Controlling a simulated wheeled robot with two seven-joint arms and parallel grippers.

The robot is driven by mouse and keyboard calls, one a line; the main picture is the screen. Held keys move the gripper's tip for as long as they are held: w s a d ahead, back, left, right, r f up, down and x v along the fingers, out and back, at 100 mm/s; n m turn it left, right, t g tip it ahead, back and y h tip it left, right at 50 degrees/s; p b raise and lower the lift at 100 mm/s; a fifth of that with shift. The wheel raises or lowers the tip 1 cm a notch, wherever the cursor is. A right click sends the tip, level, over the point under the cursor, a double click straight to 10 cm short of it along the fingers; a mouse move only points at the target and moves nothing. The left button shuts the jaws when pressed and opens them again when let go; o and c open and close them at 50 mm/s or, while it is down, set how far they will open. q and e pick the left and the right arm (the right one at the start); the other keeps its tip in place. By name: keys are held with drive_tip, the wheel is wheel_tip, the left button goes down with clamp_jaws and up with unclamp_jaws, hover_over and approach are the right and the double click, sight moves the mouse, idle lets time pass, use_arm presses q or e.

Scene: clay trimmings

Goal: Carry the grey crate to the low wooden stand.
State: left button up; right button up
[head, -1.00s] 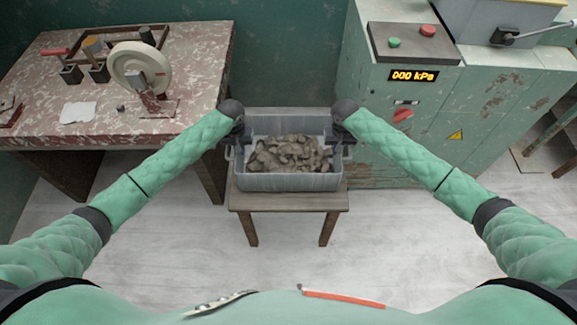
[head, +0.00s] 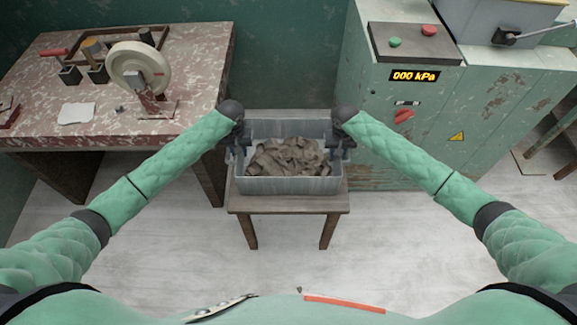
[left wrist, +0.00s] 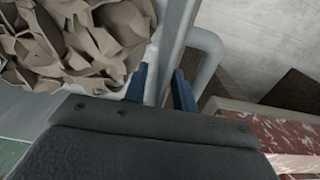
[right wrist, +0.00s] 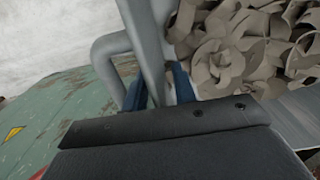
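The grey crate (head: 290,185), filled with brown clay trimmings (head: 288,157), is level over the top of the low wooden stand (head: 290,204) in the head view. Whether its base fully rests on the stand is hidden. My left gripper (head: 238,135) is at the crate's left side; in the left wrist view its blue fingers (left wrist: 161,88) are shut on the crate's rim, beside a handle loop. My right gripper (head: 343,137) is at the right side; in the right wrist view its fingers (right wrist: 159,88) are shut on the opposite rim, also beside a handle loop.
A worn red-and-white table (head: 190,75) with a wheel (head: 138,68) and small tools stands close at left. A green cabinet (head: 375,100) with a pressure display (head: 414,76) stands close at right. The pale floor (head: 180,235) in front is clear.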

use_arm(q)
wheel_tip(320, 180, up, 10)
drive_tip(key=shift+f, duration=0.1)
drive_tip(key=shift+r, duration=0.4)
use_arm(e)
drive_tip(key=shift+r, duration=0.1)
wheel_tip(320, 180, up, 12)
drive_tip(key=shift+f, duration=0.1)
idle(0.5)
